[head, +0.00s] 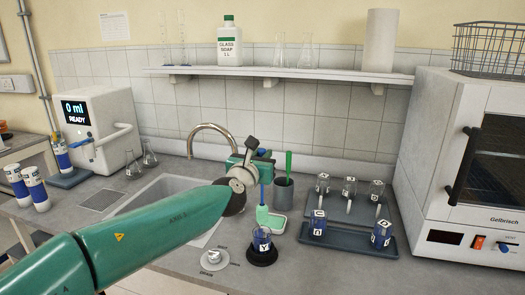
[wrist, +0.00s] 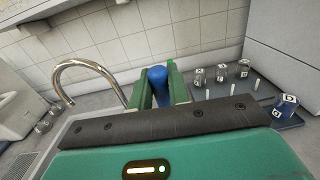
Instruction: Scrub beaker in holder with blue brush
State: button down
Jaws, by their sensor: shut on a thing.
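My gripper (head: 262,163) is shut on the blue brush (wrist: 158,82); the blue handle stands between its two green fingers in the wrist view. In the head view the brush hangs down, left of the dark cup and above and behind the beaker; its lower end is hard to make out. The beaker (head: 262,238), with a blue label marked Y, stands upright in a black round holder (head: 262,257) on the counter in front of the gripper. The brush appears apart from the beaker.
A dark cup (head: 283,193) holds a green brush (head: 288,163). Trays with labelled beakers (head: 381,234) stand to the right. The sink (head: 165,190) and tap (head: 212,128) are left. A drain knob (head: 213,256) sits front left.

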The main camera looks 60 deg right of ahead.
aim_at(262, 194)
jog(key=shift+a+f, duration=0.15)
jog(key=shift+f, duration=1.65)
jog(key=shift+s+f, duration=0.1)
jog(key=shift+f, duration=4)
